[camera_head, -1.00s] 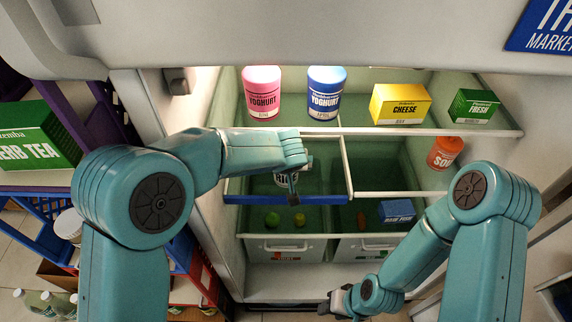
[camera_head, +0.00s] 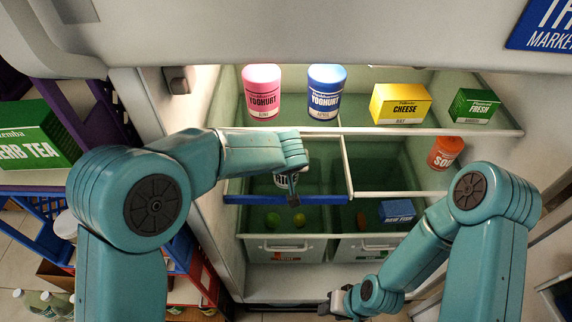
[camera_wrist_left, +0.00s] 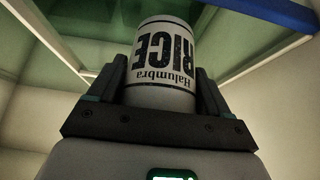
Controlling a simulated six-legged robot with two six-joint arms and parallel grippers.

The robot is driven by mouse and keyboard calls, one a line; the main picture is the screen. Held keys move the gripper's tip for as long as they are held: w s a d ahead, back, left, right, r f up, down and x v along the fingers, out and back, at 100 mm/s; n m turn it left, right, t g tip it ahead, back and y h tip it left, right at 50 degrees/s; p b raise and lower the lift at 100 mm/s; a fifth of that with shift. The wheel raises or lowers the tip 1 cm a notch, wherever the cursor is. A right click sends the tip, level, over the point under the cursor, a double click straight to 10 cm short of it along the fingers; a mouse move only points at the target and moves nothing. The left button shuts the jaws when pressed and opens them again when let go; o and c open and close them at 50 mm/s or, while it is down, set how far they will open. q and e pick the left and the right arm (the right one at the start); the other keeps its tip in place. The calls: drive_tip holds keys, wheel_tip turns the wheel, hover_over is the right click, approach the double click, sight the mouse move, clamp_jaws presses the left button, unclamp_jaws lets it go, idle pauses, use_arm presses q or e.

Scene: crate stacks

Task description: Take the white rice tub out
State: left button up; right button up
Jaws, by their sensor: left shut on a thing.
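The white rice tub (camera_wrist_left: 163,62) with black RICE lettering is between the two dark fingers of my left gripper (camera_wrist_left: 161,80) in the left wrist view. The fingers are shut on its sides. In the head view the tub (camera_head: 281,182) shows only in part behind my left gripper (camera_head: 293,188), above the blue-edged shelf (camera_head: 240,200) on the left of the fridge. I cannot tell whether it touches the shelf. My right gripper (camera_head: 341,301) is low in front of the fridge, away from the tub. Its fingers are too small to read.
The upper shelf holds a pink yoghurt tub (camera_head: 262,92), a blue yoghurt tub (camera_head: 326,93), a yellow cheese box (camera_head: 401,104) and a green box (camera_head: 474,106). An orange tub (camera_head: 445,153) stands on the right. Below are drawers (camera_head: 284,249) and a blue box (camera_head: 397,211).

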use_arm(q)
drive_tip(key=s+r+b, duration=0.1)
drive_tip(key=s+r, duration=0.6)
drive_tip(key=s, duration=0.5)
drive_tip(key=shift+s+b, duration=0.3)
drive_tip(key=shift+s, duration=0.1)
drive_tip(key=shift+f, duration=0.1)
